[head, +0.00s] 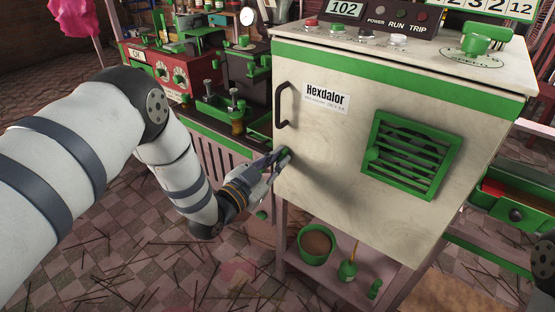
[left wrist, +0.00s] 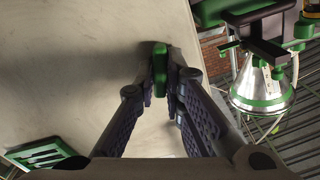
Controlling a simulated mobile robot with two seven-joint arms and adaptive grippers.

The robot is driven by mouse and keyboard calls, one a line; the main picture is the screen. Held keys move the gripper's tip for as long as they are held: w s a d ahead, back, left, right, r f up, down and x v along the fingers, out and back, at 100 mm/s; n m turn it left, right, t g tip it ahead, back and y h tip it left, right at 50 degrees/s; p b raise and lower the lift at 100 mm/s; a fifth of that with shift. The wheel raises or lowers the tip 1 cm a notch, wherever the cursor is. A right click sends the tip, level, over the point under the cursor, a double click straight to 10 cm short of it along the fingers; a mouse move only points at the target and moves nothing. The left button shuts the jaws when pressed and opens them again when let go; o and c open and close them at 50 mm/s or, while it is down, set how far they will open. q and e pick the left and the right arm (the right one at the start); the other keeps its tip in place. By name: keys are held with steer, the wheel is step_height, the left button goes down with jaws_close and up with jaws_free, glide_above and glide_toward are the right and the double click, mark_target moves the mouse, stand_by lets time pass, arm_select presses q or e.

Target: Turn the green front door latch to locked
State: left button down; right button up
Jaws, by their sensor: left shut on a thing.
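The green latch (head: 285,154) sits on the left edge of the cream front door (head: 330,190), below the dark door handle (head: 282,105). My left gripper (head: 279,160) is at the latch, shut on it. In the left wrist view the green latch (left wrist: 160,70) stands upright in the picture between the two fingertips (left wrist: 162,82). The fingers hide part of the latch, and no locked or unlocked marking shows. My right gripper is in neither view.
A green louvred vent (head: 411,155) is on the door to the right. A green pot (head: 315,246) and a small green bottle (head: 347,270) stand on the shelf below. A red control box (head: 170,70) is on the bench at left. A metal funnel (left wrist: 263,85) hangs beside the door.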

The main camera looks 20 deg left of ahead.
arm_select(q)
steer(key=c, duration=1.7)
jaws_free()
steer(key=v, duration=1.2)
